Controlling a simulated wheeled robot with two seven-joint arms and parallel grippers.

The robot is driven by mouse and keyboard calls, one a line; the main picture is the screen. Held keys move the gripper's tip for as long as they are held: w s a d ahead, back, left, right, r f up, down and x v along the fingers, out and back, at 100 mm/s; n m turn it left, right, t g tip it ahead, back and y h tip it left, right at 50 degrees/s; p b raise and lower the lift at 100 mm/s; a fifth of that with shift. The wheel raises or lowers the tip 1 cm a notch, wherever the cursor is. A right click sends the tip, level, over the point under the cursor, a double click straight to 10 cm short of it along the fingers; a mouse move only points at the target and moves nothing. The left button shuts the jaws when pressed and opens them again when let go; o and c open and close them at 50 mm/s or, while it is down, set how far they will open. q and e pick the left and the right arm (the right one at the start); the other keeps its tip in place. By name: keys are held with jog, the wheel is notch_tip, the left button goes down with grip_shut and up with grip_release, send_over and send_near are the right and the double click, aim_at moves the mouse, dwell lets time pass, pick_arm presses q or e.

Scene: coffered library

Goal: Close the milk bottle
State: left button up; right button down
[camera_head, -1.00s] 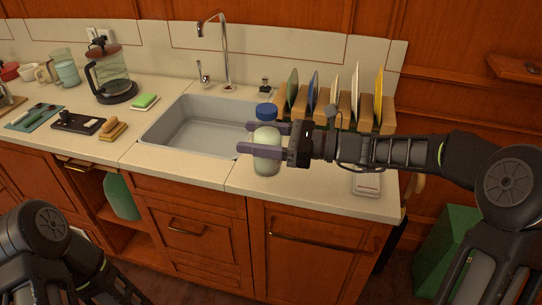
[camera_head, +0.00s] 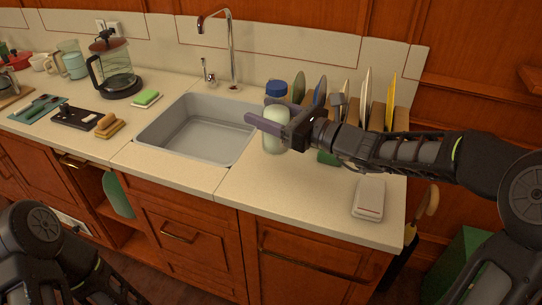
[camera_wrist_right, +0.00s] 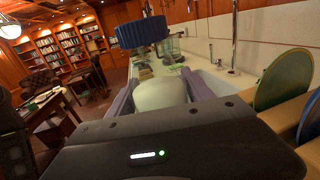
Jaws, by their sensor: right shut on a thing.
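The milk bottle (camera_head: 273,141) is pale, greenish white, with a blue cap (camera_head: 277,88) above it. My right gripper (camera_head: 262,112) is shut on its body, right of the sink, and the bottle looks close to upright. In the right wrist view the pale bottle body (camera_wrist_right: 160,93) lies between my fingers. There the blue cap (camera_wrist_right: 142,32) looks tilted, with a gap between it and the body; I cannot tell how it is joined. Whether the bottle's base touches the counter is unclear. My left arm shows at the lower left, its gripper out of view.
The sink (camera_head: 197,128) is left of the bottle, and a plate rack with several plates (camera_head: 365,95) stands behind my right gripper. A white device (camera_head: 369,198) lies on the right counter. The front counter (camera_head: 270,195) is clear. A glass coffee press (camera_head: 115,68) stands farther left.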

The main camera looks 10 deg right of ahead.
aim_at(288, 151)
jog(key=shift+f, duration=2.3)
jog(key=shift+f, duration=1.9)
jog(key=shift+f+b, duration=0.2)
jog(key=shift+b, duration=0.15)
jog(key=shift+c, duration=2)
grip_release()
jog(key=shift+r, duration=0.1)
jog(key=shift+d+r, duration=0.1)
jog(key=v, duration=1.2)
